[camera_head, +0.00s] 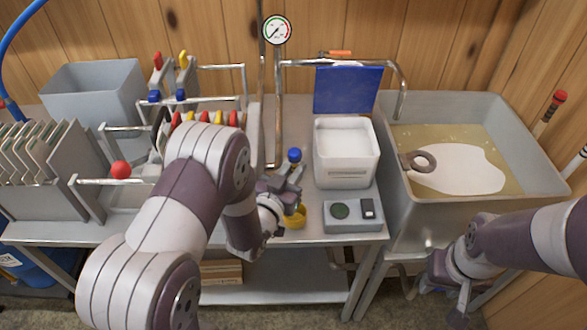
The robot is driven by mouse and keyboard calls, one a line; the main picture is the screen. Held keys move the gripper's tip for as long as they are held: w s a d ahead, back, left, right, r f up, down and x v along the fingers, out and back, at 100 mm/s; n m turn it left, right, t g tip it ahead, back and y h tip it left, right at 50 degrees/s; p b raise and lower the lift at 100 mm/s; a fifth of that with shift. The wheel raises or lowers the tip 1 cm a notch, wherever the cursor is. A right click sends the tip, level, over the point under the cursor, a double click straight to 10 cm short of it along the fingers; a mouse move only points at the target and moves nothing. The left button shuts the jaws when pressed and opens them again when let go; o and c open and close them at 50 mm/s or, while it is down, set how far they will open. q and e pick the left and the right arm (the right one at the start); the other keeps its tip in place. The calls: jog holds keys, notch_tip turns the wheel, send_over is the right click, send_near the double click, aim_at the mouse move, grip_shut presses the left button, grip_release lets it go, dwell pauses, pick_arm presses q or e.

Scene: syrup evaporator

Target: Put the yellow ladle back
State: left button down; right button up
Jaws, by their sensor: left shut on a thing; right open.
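My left gripper (290,185) is shut on the yellow ladle, over the front middle of the metal table. The ladle's yellow bowl (295,218) shows just below the fingers, close above the tabletop; the arm and fingers hide much of the rest. A blue round knob (294,155) shows right above the fingers; I cannot tell whether it belongs to the held thing. A rack (215,102) at the back left carries handles with red and yellow ends, partly hidden by my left arm. My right gripper (460,295) is open and low at the right, in front of the basin.
A white open container (346,168) and a grey box with a dial (352,215) stand right of the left gripper. A large basin (478,212) of liquid is at the right. A grey bin (95,90) and a red ball knob (120,170) are at the left.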

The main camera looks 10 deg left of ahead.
pick_arm(q)
jog(key=shift+f+b, duration=0.35)
jog(key=shift+b, duration=0.1)
jog(key=shift+c, duration=1.7)
grip_release()
jog(key=shift+s, duration=0.15)
jog(key=p+v, duration=0.1)
jog(key=v, duration=0.7)
